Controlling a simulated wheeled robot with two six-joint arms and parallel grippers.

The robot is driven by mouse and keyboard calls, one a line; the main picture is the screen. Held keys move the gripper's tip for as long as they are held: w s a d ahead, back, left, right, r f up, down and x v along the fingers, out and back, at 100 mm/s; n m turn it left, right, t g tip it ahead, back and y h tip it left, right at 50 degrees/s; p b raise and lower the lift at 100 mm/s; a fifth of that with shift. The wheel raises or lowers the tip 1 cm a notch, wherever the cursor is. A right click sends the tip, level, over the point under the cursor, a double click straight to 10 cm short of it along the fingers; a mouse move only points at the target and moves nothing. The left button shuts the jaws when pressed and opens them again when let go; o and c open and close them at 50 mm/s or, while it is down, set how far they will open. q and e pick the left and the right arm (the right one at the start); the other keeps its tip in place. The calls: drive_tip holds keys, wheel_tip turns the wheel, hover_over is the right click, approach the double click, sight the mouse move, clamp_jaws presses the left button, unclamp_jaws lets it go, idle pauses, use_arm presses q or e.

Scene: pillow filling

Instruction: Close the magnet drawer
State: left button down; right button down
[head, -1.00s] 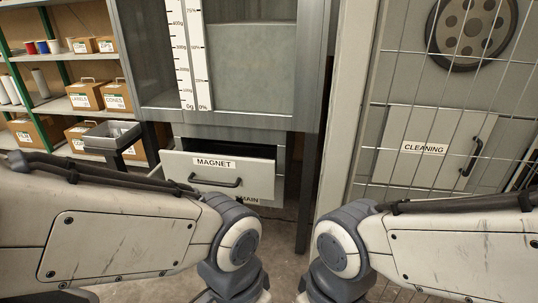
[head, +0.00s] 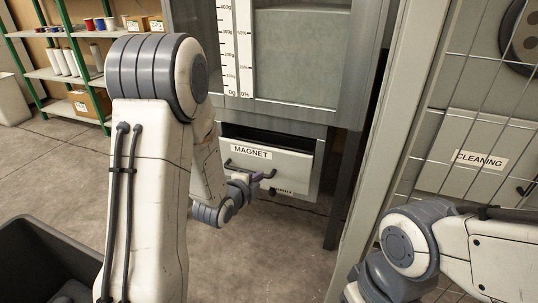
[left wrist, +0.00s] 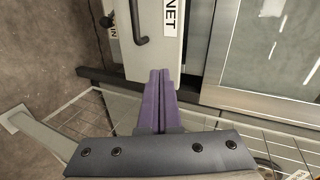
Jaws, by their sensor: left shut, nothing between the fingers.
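The magnet drawer (head: 297,170) is a pale grey front with a MAGNET label and a dark bar handle (head: 232,164), under the grey cabinet. It stands partly open, with a dark gap along its top. The drawer front also shows in the left wrist view (left wrist: 157,50), turned sideways, with its handle (left wrist: 137,25) near the top. My left gripper (head: 264,176) is in front of the drawer, covering part of the handle. Its purple fingers (left wrist: 159,72) are shut and empty, overlapping the drawer's right end in the wrist view. I cannot tell if they touch it. My right gripper is not in view.
The grey cabinet (head: 290,114) with a measuring scale stands above the drawer. A wire mesh panel (head: 440,130) with a CLEANING compartment (head: 465,155) is at the right. Shelves (head: 65,73) stand at the back left, a dark bin (head: 45,235) at lower left. The floor between is clear.

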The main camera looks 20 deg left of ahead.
use_arm(q)
drive_tip(key=a, duration=0.2)
drive_tip(key=t+b, duration=0.1)
drive_tip(key=b, duration=0.1)
approach(272, 154)
drive_tip(key=shift+m, duration=0.3)
drive_tip(key=x, duration=0.5)
drive_tip(key=shift+w+f, duration=0.15)
drive_tip(key=shift+f, duration=0.05)
drive_tip(key=shift+w, duration=0.55)
